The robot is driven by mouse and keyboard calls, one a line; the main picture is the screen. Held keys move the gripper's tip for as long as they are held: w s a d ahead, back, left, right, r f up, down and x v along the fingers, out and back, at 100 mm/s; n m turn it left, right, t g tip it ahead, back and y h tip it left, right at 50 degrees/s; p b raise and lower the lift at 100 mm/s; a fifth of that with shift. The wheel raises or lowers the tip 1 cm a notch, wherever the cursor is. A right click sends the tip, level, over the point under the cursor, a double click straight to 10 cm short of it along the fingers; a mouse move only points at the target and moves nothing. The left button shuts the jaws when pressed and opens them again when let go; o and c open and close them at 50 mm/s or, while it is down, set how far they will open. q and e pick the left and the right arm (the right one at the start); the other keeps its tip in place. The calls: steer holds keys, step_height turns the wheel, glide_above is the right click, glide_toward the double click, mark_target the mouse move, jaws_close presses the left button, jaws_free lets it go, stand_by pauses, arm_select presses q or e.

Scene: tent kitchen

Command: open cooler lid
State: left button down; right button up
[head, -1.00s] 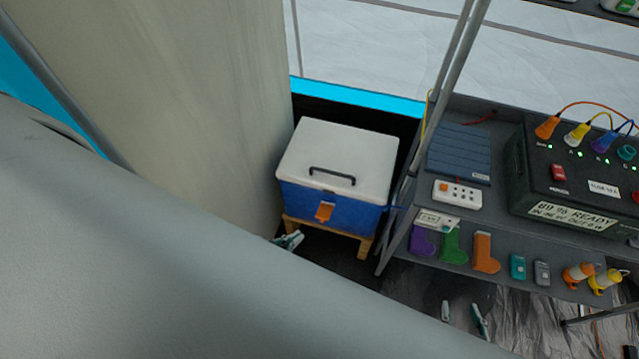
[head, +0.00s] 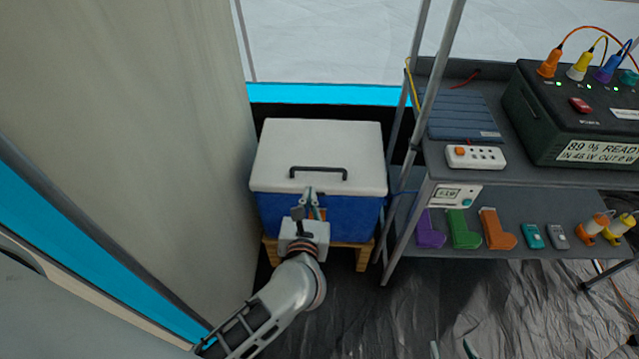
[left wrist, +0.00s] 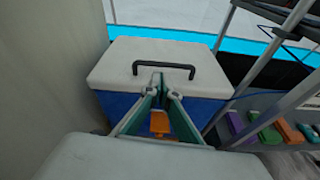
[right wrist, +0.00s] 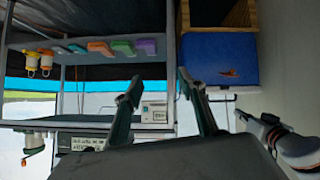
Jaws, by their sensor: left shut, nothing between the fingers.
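The cooler has a closed white lid (head: 320,150) with a black bar handle (head: 318,173) and a blue body (head: 350,215). The lid also shows in the left wrist view (left wrist: 205,68), with the handle (left wrist: 163,68) on top. My left gripper (head: 311,192) is shut and empty at the lid's front edge, just short of the handle; contact cannot be told. An orange latch (left wrist: 159,122) shows between its finger links. My right gripper (right wrist: 160,82) is open and empty, apart from the cooler; its fingertips show at the bottom of the head view (head: 452,349).
The cooler stands on a wooden stand (head: 362,258), between a beige tent wall (head: 150,120) on the left and a metal shelf (head: 440,200) on the right. The shelf holds a dark power box (head: 570,115), a white power strip (head: 475,157) and several coloured items. Dark floor lies in front.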

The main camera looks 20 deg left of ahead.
mark_target(315, 181)
arm_select(q)
steer(key=shift+n+g, duration=0.5)
steer(key=shift+n, duration=0.2)
steer(key=w+f, duration=0.2)
steer(key=w+a+f+b, duration=0.1)
steer(key=w, duration=0.2)
steer(key=w+f, duration=0.2)
steer(key=w, duration=0.1)
steer(key=shift+a+f+b, duration=0.3)
steer(key=shift+f, duration=0.05)
steer(key=shift+w+a, duration=0.15)
steer(key=shift+w, duration=0.3)
arm_select(e)
steer(key=shift+s+a+f, duration=0.1)
steer(key=shift+a+f, duration=0.1)
steer(key=shift+f, duration=0.25)
steer(key=shift+r, duration=0.15)
